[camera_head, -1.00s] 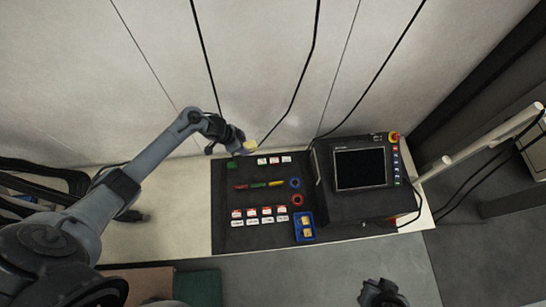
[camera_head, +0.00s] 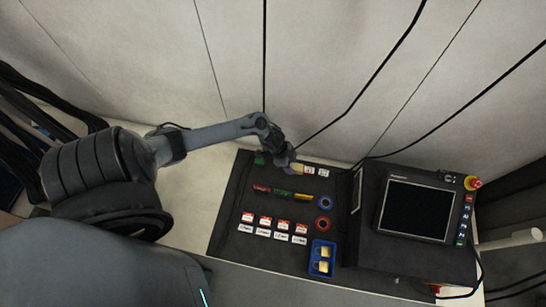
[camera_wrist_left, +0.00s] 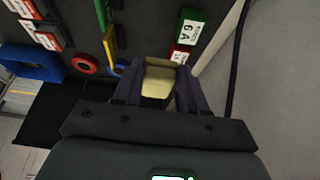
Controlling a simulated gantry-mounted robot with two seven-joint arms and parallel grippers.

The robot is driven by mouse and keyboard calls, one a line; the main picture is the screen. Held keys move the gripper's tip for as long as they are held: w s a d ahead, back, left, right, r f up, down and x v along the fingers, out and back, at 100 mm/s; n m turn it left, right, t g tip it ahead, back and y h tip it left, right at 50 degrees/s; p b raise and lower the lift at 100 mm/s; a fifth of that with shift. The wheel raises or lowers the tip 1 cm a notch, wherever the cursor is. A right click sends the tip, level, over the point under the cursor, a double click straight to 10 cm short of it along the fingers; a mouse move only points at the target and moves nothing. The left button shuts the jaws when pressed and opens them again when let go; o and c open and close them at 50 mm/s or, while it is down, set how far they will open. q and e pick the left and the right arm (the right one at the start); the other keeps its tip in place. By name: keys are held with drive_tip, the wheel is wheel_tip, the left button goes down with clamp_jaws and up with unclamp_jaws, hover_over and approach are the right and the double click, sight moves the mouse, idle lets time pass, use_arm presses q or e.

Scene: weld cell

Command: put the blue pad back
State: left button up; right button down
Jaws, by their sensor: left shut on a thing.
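My left gripper (camera_head: 294,166) is over the back row of the black panel, shut on a pale yellow block (camera_wrist_left: 158,80). In the left wrist view the block sits between the two dark fingers (camera_wrist_left: 156,88). I cannot make out a separate blue pad. The blue things in view are a blue ring (camera_head: 325,202) and a blue tray (camera_head: 322,243) at the panel's front right. The tray holds tan blocks (camera_head: 323,266) and also shows in the left wrist view (camera_wrist_left: 30,65). My right gripper is out of view.
Red-and-white cards (camera_head: 309,170) lie right of the gripper. A green piece (camera_head: 260,158) lies left of it. Red, green and yellow bars (camera_head: 283,193) and a red ring (camera_head: 323,223) lie nearer. A screen console (camera_head: 418,208) stands right; cables hang behind.

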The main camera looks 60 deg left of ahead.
use_arm(q)
drive_tip(key=b, duration=0.5)
hover_over(272, 165)
drive_tip(key=f, duration=0.6)
drive_tip(key=shift+s+d+f, duration=0.1)
drive_tip(key=shift+s+d, duration=0.1)
drive_tip(key=shift+s, duration=0.1)
drive_tip(key=shift+s+a+f, duration=0.2)
drive_tip(key=shift+s+a, duration=0.05)
drive_tip(key=shift+a, duration=0.3)
wheel_tip(272, 165, down, 4)
drive_tip(key=b, duration=0.3)
drive_tip(key=shift+b, duration=0.3)
drive_tip(key=shift+f, duration=0.15)
drive_tip(key=o, duration=0.9)
drive_tip(key=shift+o, duration=0.2)
